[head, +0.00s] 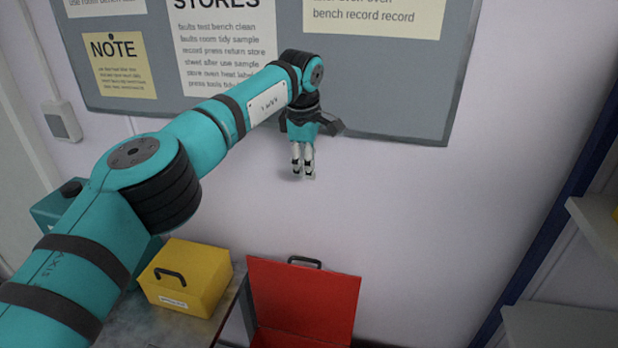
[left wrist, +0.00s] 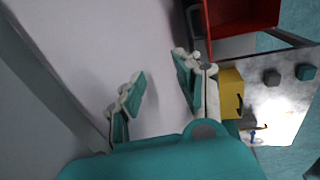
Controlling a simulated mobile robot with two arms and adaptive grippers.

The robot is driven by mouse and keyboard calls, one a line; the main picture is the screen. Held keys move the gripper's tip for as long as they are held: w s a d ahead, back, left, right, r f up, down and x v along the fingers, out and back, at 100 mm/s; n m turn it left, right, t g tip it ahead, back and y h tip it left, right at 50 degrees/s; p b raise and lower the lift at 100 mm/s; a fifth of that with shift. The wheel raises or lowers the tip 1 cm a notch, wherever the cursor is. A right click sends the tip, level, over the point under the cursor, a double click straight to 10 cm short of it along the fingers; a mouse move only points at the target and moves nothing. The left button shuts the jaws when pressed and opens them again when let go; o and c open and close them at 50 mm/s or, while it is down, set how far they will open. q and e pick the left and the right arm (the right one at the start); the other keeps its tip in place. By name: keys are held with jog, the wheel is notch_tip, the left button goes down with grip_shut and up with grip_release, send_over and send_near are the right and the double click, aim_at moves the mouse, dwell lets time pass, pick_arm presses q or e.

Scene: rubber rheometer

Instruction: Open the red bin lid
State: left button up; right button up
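The red bin (head: 282,338) stands low against the wall, to the right of the table. Its red lid (head: 305,300) is raised, standing near upright at the wall side, with a black handle (head: 305,262) at its top edge. Part of the red bin also shows at the top of the left wrist view (left wrist: 245,14). The bin's lower part is cut off in the head view. My left gripper (head: 303,172) is above the lid, in front of the wall and clear of the handle. In the left wrist view its fingers (left wrist: 160,76) are apart with nothing between them.
A yellow box (head: 190,278) with a black handle sits on the grey table (head: 228,318), left of the bin. A grey cube (left wrist: 271,77) and a teal cube (left wrist: 305,72) are on the table. A noticeboard (head: 400,90) hangs behind my arm. Shelves (head: 560,325) stand at the right.

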pick_arm(q)
jog(key=shift+v, duration=2.65)
